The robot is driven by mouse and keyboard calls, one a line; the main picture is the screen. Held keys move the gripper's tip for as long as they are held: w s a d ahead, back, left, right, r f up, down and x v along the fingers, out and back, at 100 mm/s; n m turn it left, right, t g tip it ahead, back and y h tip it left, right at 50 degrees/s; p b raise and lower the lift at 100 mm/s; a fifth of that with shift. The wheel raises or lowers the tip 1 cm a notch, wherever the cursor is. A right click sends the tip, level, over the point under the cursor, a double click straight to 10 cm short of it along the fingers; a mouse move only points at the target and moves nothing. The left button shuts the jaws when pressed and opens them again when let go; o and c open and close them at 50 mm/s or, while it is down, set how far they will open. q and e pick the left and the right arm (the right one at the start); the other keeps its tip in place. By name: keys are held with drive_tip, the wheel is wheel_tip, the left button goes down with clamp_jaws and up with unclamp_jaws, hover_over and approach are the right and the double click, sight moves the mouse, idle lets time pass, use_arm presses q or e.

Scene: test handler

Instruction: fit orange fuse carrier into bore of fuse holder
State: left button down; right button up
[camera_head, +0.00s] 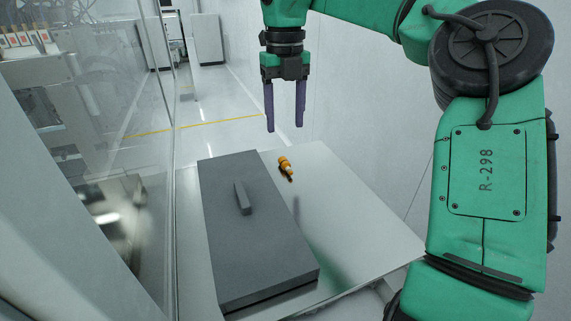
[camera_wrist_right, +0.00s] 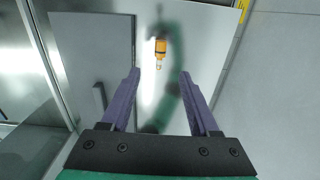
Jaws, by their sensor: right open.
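The orange fuse carrier (camera_head: 286,167) lies on its side on the metal table, just right of the grey box's far end. In the right wrist view the carrier (camera_wrist_right: 160,50) shows ahead of the fingers, in line with the gap between them. My right gripper (camera_head: 285,128) is open and empty, pointing down, well above the table and beyond the carrier in the picture. The grey box (camera_head: 250,245) has a small raised grey block (camera_head: 242,198) on top, which may be the fuse holder. No bore is visible. My left gripper is not in view.
A white wall (camera_head: 370,100) rises on the right.

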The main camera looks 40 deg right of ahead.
sight(286, 160)
wheel_tip(286, 160, down, 10)
drive_tip(key=p, duration=0.3)
drive_tip(key=shift+w+d+r, duration=0.1)
drive_tip(key=shift+w+d, duration=0.05)
drive_tip(key=shift+d, duration=0.1)
clamp_jaws()
